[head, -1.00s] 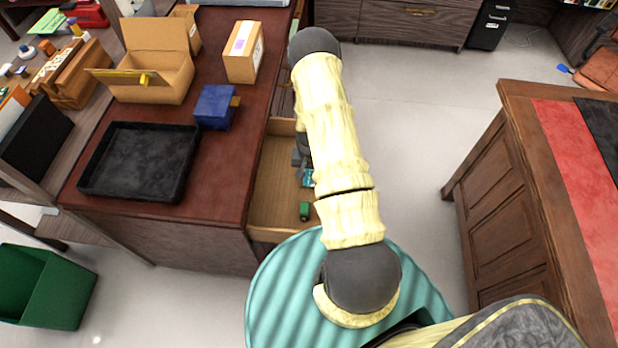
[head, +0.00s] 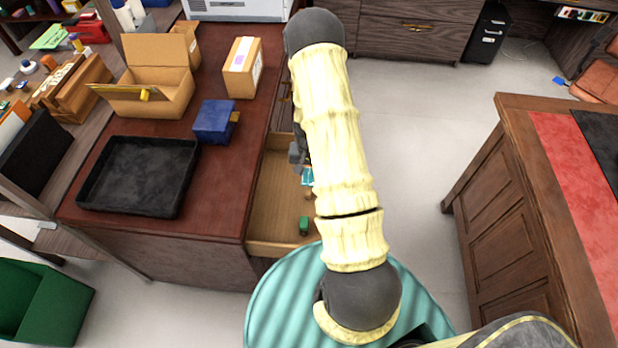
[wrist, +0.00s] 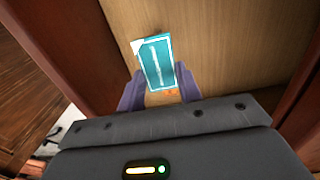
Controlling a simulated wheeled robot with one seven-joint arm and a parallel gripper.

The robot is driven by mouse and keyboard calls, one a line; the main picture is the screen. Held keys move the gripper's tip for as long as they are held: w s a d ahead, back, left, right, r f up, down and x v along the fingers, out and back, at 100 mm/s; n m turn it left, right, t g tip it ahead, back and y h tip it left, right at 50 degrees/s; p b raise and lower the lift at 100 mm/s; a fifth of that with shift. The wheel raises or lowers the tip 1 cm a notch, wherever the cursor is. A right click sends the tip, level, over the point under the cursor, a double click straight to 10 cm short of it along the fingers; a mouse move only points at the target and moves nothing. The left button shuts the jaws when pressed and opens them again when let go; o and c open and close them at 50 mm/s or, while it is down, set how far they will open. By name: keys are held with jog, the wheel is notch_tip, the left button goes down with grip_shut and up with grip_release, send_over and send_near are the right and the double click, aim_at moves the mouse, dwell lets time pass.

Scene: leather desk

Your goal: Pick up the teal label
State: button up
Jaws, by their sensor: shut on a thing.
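The teal label (wrist: 155,65) is a small flat teal piece with a white streak and a pale corner. In the wrist view it stands between the two purple fingertips of my gripper (wrist: 160,90), which are shut on it. In the head view the teal label (head: 307,176) shows as a small patch beside my arm, over the open wooden drawer (head: 270,205). My arm hides most of my gripper (head: 299,155) there. I cannot tell the exact height of the label above the drawer floor.
A green object (head: 303,226) lies near the drawer's front. The desk beside the drawer carries a black tray (head: 135,208), a blue box (head: 214,120) and cardboard boxes (head: 158,85).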

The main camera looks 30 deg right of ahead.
jog(key=shift+r, duration=0.55)
